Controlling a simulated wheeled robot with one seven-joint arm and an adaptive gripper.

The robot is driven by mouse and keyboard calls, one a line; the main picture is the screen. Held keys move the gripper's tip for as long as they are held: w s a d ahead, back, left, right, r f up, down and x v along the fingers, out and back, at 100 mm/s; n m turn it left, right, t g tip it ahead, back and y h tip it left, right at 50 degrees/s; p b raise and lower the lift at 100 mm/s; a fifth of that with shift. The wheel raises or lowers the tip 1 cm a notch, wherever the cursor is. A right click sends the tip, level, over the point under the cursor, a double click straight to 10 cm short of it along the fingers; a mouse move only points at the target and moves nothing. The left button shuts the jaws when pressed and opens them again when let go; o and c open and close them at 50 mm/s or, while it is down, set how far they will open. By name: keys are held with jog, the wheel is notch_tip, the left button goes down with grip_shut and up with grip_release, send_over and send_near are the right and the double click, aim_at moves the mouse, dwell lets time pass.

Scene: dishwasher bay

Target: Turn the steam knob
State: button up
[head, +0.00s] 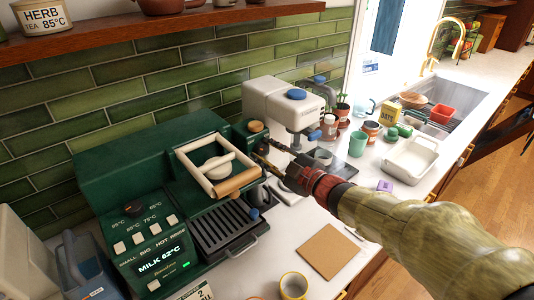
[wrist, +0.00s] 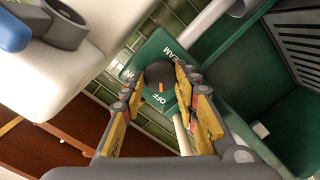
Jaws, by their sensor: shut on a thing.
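The steam knob (wrist: 159,74) is dark and round with an orange mark, on a green panel (wrist: 150,50) lettered STEAM and OFF in the wrist view. My gripper (wrist: 158,84) has one finger on each side of it and is shut on the knob. The orange mark points down the picture, toward the OFF lettering. In the head view my gripper (head: 264,151) reaches the right side of the green coffee machine (head: 120,160). The knob itself is hard to make out there, beside the fingers.
A white grinder (head: 283,104) with a blue cap stands behind my gripper. A wood-handled frame (head: 218,165) and drip tray (head: 225,228) are close on its left. A green cup (head: 358,143) and white dish (head: 409,160) stand to the right. The front counter holds a brown board (head: 327,250).

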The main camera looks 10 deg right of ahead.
jog(key=o, duration=1.2)
jog(key=shift+c, duration=0.2)
jog(key=v, duration=1.2)
jog(key=shift+f, duration=0.15)
